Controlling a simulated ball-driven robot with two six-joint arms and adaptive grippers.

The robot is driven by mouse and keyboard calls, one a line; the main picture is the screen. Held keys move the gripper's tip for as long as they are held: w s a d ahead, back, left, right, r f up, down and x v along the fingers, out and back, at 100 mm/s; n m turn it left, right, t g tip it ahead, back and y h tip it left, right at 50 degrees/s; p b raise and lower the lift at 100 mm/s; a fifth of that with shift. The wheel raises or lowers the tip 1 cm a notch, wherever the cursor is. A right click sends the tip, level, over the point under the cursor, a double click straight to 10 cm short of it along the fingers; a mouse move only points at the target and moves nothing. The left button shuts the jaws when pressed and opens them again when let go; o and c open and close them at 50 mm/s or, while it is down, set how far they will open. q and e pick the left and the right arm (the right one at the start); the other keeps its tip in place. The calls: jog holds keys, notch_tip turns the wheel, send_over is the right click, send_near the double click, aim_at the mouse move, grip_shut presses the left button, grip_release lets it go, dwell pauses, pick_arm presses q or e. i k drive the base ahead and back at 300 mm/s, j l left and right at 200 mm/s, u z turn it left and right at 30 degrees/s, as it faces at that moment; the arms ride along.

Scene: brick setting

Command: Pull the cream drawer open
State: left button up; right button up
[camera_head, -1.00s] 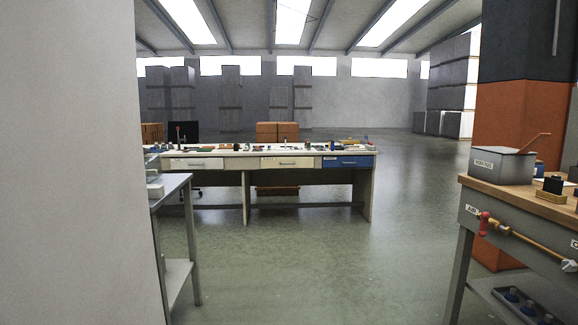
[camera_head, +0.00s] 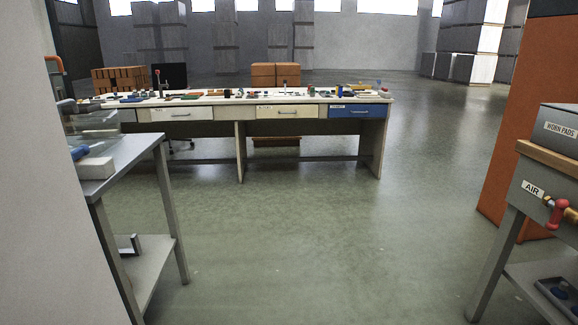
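A long workbench (camera_head: 240,130) stands ahead across the floor, with a row of shut drawers under its top. The cream drawer (camera_head: 275,113) is in the middle, with a small label and a dark handle. A paler off-white drawer (camera_head: 160,115) is to its left, and a blue drawer (camera_head: 343,112) is to its right at the bench's end. Neither of my grippers is in view.
Tools and small items cover the bench top. A grey metal table (camera_head: 135,150) stands at near left beside a pale wall (camera_head: 30,180). A workbench with an AIR label (camera_head: 533,187) and an orange pillar (camera_head: 520,130) are at right. The floor (camera_head: 290,240) between is clear.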

aim_at(301, 110)
jog(key=i, duration=2.6)
